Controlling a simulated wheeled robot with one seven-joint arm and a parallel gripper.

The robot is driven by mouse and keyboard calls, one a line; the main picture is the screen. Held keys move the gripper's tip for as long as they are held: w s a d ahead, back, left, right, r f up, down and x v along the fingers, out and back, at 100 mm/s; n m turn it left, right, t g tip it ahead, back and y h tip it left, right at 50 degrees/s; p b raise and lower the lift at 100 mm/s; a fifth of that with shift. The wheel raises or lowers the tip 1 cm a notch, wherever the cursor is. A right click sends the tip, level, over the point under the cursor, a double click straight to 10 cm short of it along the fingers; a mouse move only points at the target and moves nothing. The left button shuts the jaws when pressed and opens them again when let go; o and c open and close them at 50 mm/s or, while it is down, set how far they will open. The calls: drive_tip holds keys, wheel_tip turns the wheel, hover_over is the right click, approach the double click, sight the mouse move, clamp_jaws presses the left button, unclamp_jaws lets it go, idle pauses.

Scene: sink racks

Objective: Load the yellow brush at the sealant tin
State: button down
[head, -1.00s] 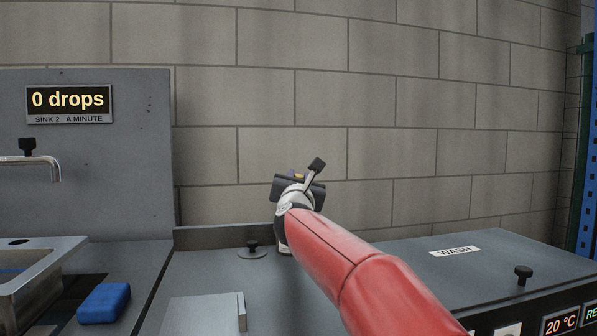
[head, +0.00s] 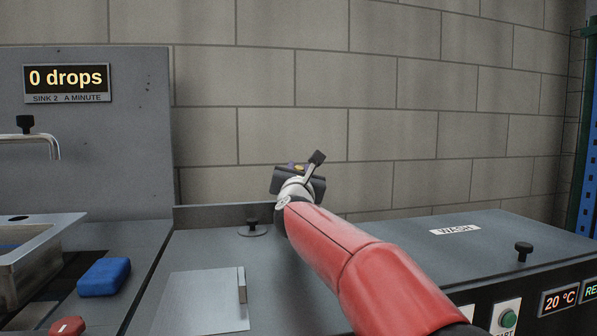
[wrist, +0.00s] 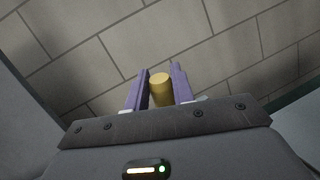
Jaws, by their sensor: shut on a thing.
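My gripper (wrist: 160,84) shows in the wrist view as two purple fingers shut on a yellow cylinder, which I take to be the yellow brush (wrist: 161,92). Only its rounded end shows; bristles are not visible. In the head view my gripper (head: 296,166) is beyond my red forearm, in front of the block wall above the back of the counter, with a speck of yellow between the fingers. I cannot make out a sealant tin in either view.
A round lid with a black knob (head: 252,231) lies on the counter left of my arm. A flat grey plate (head: 205,302), a blue block (head: 104,277) and a metal sink (head: 35,250) are left. A grey top marked WASH (head: 430,245) is right, with a black knob (head: 523,252).

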drive_tip(key=shift+f+b, duration=0.4)
drive_tip(key=shift+b, duration=0.05)
idle(1.0)
drive_tip(key=shift+r+p, duration=1.75)
drive_tip(key=shift+r, duration=1.8)
